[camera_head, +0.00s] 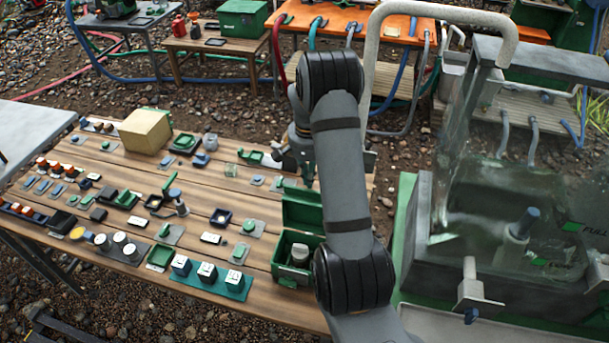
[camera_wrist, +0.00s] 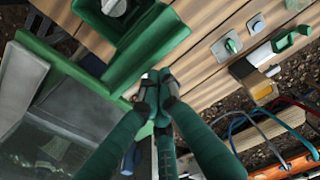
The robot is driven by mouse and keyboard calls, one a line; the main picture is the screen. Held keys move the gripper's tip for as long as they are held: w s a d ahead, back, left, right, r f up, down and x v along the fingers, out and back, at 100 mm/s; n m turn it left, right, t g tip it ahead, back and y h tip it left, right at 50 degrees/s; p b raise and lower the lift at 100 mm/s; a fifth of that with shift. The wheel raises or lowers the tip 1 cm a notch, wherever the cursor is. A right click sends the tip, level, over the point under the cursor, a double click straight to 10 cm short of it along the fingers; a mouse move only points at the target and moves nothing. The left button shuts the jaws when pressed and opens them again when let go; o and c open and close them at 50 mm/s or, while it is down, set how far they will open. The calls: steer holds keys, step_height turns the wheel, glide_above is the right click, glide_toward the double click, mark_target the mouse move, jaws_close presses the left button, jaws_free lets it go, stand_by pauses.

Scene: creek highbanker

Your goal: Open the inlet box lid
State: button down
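The inlet box (camera_head: 290,272) is a small green box at the right edge of the wooden table. Its green lid (camera_head: 302,211) stands raised at the back, and a pale round part shows inside the open box. In the wrist view the lid (camera_wrist: 147,45) is at upper centre, with the box and round part cut off by the top edge. My gripper (camera_wrist: 158,78) has its fingertips together at the edge of the lid, with nothing visible between them. I cannot tell whether they touch the lid. In the head view my arm hides most of the gripper.
The wooden table (camera_head: 215,195) holds several small parts and switches left of the box. A grey tank (camera_head: 500,240) with clear panels stands close on the right. An orange table (camera_head: 350,22) with hoses stands behind. Gravel ground lies between the tables.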

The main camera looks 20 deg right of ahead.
step_height(320, 180, up, 10)
steer(key=shift+w+d+f+b, duration=0.25)
steer(key=shift+w+d+b, duration=0.05)
steer(key=shift+w+d, duration=0.1)
stand_by(0.5)
steer(key=shift+f, duration=0.1)
step_height(320, 180, down, 9)
steer(key=shift+s+a+f+p, duration=0.15)
steer(key=shift+s+a+p, duration=0.2)
stand_by(0.5)
